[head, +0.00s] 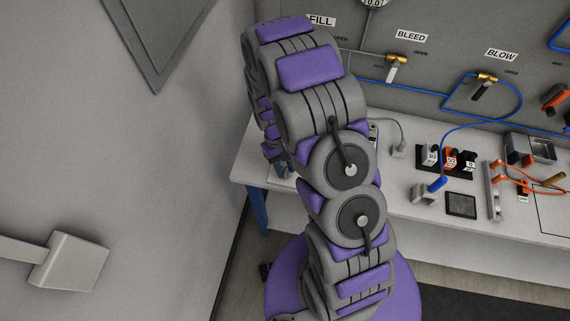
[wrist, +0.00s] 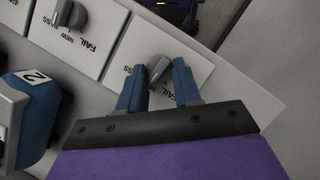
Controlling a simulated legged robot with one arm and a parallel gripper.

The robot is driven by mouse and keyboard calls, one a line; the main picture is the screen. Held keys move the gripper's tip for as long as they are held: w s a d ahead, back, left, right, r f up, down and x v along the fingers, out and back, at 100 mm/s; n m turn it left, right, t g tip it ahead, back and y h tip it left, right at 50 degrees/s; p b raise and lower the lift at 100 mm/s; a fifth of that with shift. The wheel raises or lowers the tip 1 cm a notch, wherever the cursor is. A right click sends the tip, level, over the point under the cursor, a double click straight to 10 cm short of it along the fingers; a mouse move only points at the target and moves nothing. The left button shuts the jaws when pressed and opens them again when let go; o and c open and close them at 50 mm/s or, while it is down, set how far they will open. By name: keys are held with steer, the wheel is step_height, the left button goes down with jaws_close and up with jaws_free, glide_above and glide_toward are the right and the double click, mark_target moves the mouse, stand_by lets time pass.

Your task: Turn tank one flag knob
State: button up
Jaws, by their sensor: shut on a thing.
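In the wrist view, a grey flag knob (wrist: 158,67) sits on a light panel plate (wrist: 142,47) marked FAIL and PASS. My gripper (wrist: 160,75) has its two blue fingers on either side of this knob and is shut on it. The fingers cover part of the plate and its lettering. The knob's tank number does not show. In the head view my arm hides the gripper and this knob.
A second grey knob (wrist: 68,14) on a plate marked FAIL, NEW and PASS lies up and left in the wrist view. A blue-and-grey part labelled 2 (wrist: 34,78) stands close at the left. The white bench (head: 410,205) holds several devices at the right.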

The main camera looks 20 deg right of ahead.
steer(key=shift+n, duration=0.4)
steer(key=o, duration=1)
steer(key=shift+o, duration=0.2)
steer(key=p+v, duration=0.1)
steer(key=v, duration=1.6)
steer(key=shift+a+r+p, duration=0.2)
steer(key=shift+a+p, duration=0.1)
steer(key=shift+a, duration=0.1)
